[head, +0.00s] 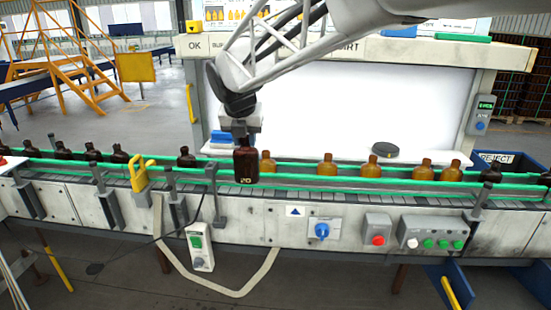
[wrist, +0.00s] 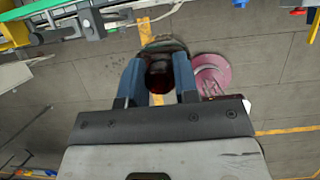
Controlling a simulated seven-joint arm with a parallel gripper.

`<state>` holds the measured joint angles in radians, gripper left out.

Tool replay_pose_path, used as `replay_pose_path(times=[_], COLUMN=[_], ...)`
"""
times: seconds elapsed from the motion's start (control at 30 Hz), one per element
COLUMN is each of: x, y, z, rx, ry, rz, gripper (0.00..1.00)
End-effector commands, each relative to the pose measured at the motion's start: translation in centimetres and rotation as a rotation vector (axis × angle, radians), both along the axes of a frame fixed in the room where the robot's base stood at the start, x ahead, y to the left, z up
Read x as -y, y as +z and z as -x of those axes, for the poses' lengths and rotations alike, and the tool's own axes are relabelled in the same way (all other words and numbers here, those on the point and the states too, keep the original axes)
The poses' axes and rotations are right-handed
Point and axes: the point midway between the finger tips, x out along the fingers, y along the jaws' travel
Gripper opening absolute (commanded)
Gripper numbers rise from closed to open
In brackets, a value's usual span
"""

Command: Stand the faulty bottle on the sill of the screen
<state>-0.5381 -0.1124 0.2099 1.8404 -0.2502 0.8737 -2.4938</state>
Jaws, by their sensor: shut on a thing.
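My gripper (head: 242,142) is shut on a dark brown bottle (head: 246,168) and holds it upright by its upper part, with pale marks low on its side. In the head view the bottle overlaps the conveyor's back rail; whether its base touches anything cannot be told. In the wrist view the blue fingers of my gripper (wrist: 158,78) stand on both sides of the dark bottle (wrist: 158,84). The white screen (head: 330,110) stands behind the conveyor. Its pale sill (head: 325,157) runs along the bottom.
A dark round disc (head: 384,150) lies on the sill at right, and a blue-and-white object (head: 221,140) at left. Several amber bottles (head: 327,165) stand along the conveyor (head: 300,195), with darker ones at left. Green rails edge it. A REJECT bin (head: 505,160) is at right. The middle sill looks clear.

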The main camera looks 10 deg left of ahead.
Motion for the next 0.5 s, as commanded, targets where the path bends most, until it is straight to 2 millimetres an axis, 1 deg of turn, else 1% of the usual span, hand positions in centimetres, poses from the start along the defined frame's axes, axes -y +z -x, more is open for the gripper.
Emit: replay_pose_path(times=[0.13, 0.27, 0.5], x=[-0.3, -0.8, -2.1], y=[0.0, 0.0, 0.0], z=[-0.5, -1.5, -4.2], rx=[0.0, 0.0, -0.001], ry=[-0.001, -0.001, -0.001], rz=[0.0, 0.0, 0.001], gripper=[0.0, 0.0, 0.0])
